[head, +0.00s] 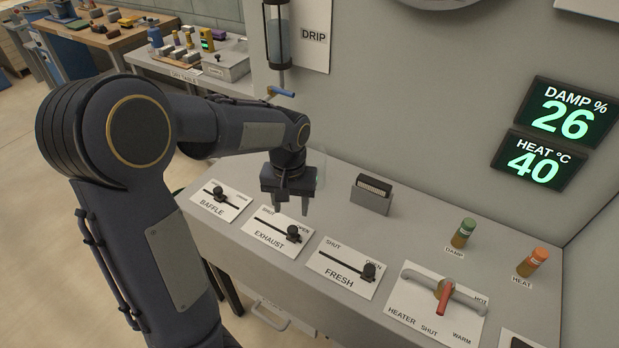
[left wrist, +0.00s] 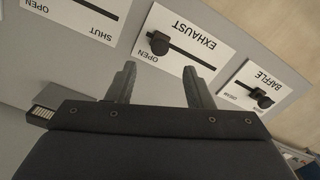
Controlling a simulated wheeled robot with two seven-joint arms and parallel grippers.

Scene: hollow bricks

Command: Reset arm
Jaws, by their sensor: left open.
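My left arm comes in from the left in the head view. Its gripper (head: 290,208) hangs over the grey panel, pointing down, near the back of the exhaust plate. In the left wrist view the two fingers of my left gripper (left wrist: 158,85) are apart with nothing between them. The exhaust slider (head: 293,233) sits toward the right end of its slot, clear of the fingers; its knob also shows in the left wrist view (left wrist: 159,43). My right gripper is not in view.
The baffle slider (head: 218,192), fresh slider (head: 369,271) and red heater lever (head: 443,296) are on the panel (head: 420,240). A dark block in a grey holder (head: 371,194) stands right of the gripper. Displays (head: 565,115) read damp 26 and heat 40. A blue drip tap (head: 282,92) is behind.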

